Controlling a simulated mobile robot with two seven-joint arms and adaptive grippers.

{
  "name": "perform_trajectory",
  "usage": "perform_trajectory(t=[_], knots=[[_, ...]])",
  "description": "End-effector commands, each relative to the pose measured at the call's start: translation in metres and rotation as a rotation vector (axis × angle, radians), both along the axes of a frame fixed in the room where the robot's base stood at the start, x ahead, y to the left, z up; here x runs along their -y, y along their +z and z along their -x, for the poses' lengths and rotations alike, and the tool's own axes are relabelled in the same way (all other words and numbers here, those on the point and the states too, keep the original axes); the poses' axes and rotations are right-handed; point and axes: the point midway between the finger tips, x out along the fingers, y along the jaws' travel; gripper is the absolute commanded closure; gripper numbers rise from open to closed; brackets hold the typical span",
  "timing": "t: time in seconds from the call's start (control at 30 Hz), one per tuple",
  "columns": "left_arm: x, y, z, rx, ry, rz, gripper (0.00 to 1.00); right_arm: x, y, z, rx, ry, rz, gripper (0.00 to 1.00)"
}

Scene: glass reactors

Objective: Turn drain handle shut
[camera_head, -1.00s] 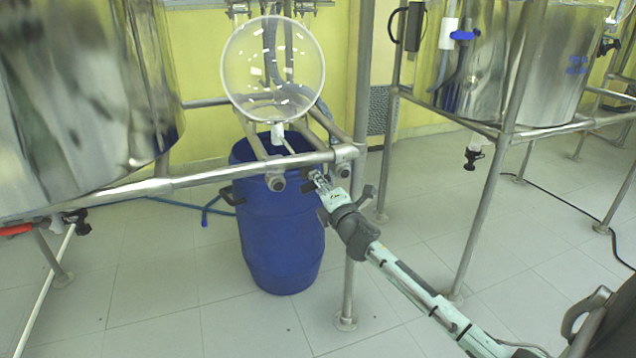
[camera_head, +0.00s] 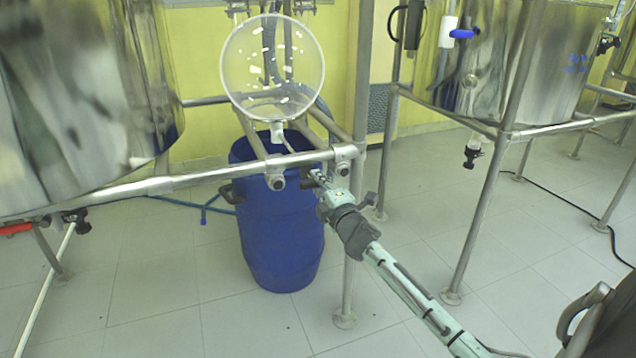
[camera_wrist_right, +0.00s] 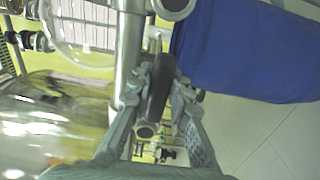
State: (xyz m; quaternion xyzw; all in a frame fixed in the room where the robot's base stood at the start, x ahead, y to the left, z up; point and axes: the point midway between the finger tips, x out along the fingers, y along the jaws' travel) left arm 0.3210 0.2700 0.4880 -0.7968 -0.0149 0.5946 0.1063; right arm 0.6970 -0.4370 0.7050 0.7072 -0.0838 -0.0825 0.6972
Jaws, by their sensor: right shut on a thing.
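A round glass vessel (camera_head: 272,66) with white flakes on it sits on a metal pipe frame, with a pale drain outlet (camera_head: 277,132) under it. My right gripper (camera_head: 314,176) reaches in from the lower right to just below the frame's front rail. In the right wrist view, its two fingers (camera_wrist_right: 163,80) are shut on a dark bar-like handle (camera_wrist_right: 158,92), one on each side. The handle's round end points toward the camera. In the head view the handle is too small and covered to make out, so its angle is unclear. My left gripper is not in view.
A blue barrel (camera_head: 280,225) stands below the glass vessel, close to my gripper. The metal rail (camera_head: 215,173) runs just left of the gripper. Steel tanks stand left (camera_head: 85,90) and right (camera_head: 520,70). The tiled floor in front is mostly clear.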

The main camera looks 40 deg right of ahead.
Motion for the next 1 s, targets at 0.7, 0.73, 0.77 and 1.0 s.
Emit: perform_trajectory(t=[0.7, 0.73, 0.77, 1.0], knots=[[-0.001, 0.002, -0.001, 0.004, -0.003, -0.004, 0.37, -0.003, -0.002, 0.015, -0.002, 0.0, -0.001, 0.6], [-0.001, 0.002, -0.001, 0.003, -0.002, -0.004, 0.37, -0.005, -0.002, 0.02, -0.003, 0.0, -0.002, 0.6], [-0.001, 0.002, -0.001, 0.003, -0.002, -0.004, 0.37, -0.006, -0.002, 0.025, -0.002, 0.0, -0.001, 0.6], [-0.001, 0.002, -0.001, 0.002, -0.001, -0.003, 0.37, -0.018, -0.002, 0.076, -0.003, 0.0, -0.004, 0.6]])
